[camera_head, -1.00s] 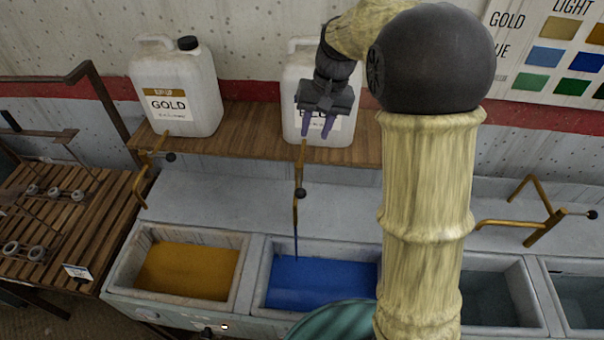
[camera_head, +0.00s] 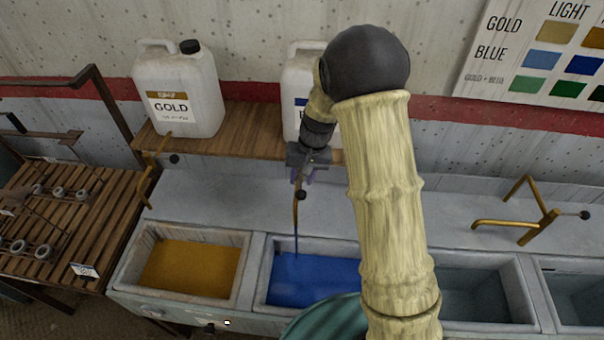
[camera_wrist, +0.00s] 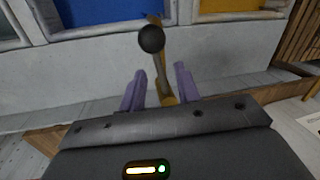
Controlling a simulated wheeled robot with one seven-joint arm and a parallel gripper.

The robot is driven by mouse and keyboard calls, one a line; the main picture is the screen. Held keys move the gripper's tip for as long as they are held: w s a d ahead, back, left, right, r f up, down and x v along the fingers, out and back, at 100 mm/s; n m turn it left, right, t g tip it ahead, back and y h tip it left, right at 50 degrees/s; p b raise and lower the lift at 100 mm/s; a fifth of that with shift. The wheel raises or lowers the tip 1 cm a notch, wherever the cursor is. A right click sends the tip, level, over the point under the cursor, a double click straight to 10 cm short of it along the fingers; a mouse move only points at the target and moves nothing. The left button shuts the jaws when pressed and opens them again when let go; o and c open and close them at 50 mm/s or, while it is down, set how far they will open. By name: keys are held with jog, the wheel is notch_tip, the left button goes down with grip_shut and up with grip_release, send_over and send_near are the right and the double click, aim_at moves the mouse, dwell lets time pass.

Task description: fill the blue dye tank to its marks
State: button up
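The blue dye tank (camera_head: 317,278) holds blue liquid, and a thin blue stream falls into it from the brass tap (camera_head: 295,212) above. No level marks can be made out; my arm and a teal shape hide part of the tank's front and right. The tap's lever ends in a black knob (camera_wrist: 151,39). My gripper (camera_wrist: 160,68) is open, its two purple fingers on either side of the lever with gaps. The knob lies past the fingertips in the wrist view. In the head view my gripper (camera_head: 303,178) is just above the knob.
The gold tank (camera_head: 190,270) stands to the left, with darker tanks to the right. A gold jug (camera_head: 180,95) and a partly hidden blue-label jug (camera_head: 297,85) stand on the wooden shelf (camera_head: 240,143). Another brass tap (camera_head: 540,228) is at right. A slatted rack is at far left.

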jog(key=shift+f, duration=0.2)
jog(key=shift+c, duration=0.4)
grip_shut()
